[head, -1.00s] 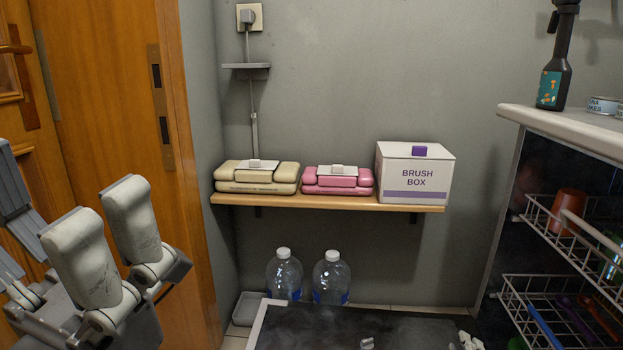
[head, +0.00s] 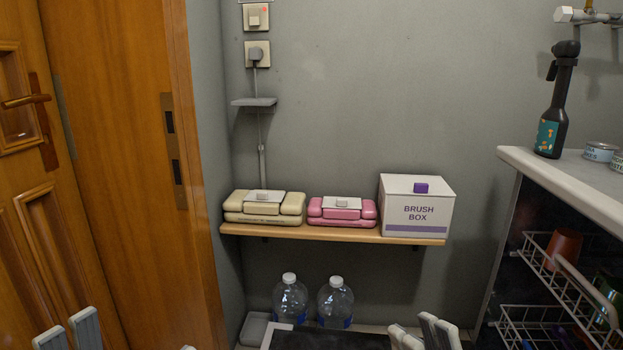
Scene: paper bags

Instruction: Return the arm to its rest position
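Only the tops of my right gripper (head: 424,332) show at the bottom edge of the head view, right of centre. Its pale fingers stand in front of the dark surface below the shelf. The rest is cut off, so I cannot tell how far apart the fingers are. At the lower left, grey parts of my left arm or gripper (head: 68,333) just reach into view. I cannot make out the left fingers clearly. I see nothing held in either gripper.
A wall shelf (head: 335,234) holds a cream case (head: 263,206), a pink case (head: 342,210) and a brush box (head: 417,207). Two water bottles (head: 290,298) stand below. A counter (head: 570,180) with a dark bottle (head: 553,110) and wire racks (head: 560,275) is right; a wooden door is left.

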